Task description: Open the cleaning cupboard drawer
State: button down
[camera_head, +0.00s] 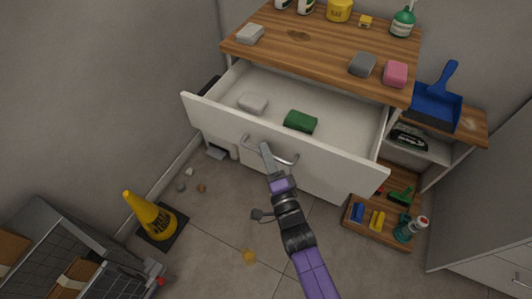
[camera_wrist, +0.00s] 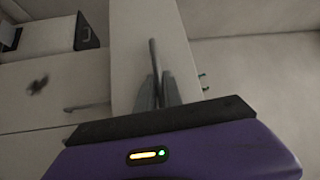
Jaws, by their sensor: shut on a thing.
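The white cleaning cupboard drawer (camera_head: 285,152) is pulled well out from under the wooden top. A curved metal handle (camera_head: 285,158) is on the drawer front. My gripper (camera_head: 266,152) is at the handle, shut on it. In the wrist view, the gripper's fingers (camera_wrist: 158,92) close around the handle bar (camera_wrist: 153,58) against the pale drawer front (camera_wrist: 135,45).
The wooden counter top (camera_head: 320,43) holds bottles and several blocks. A blue dustpan (camera_head: 437,100) stands at the right. A low wooden shelf (camera_head: 375,238) with brushes and a bottle is below right. A yellow cone (camera_head: 150,214) stands at left, near a grey cart (camera_head: 60,245). Tiled floor lies in front.

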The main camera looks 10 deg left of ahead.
jog(key=shift+f, duration=0.1)
jog(key=c, duration=1.8)
grip_release()
jog(key=shift+o, duration=0.2)
jog(key=shift+s+d, duration=0.1)
jog(key=v, duration=0.7)
jog(key=shift+s+p, duration=0.3)
jog(key=shift+p, duration=0.1)
jog(key=shift+d, duration=0.1)
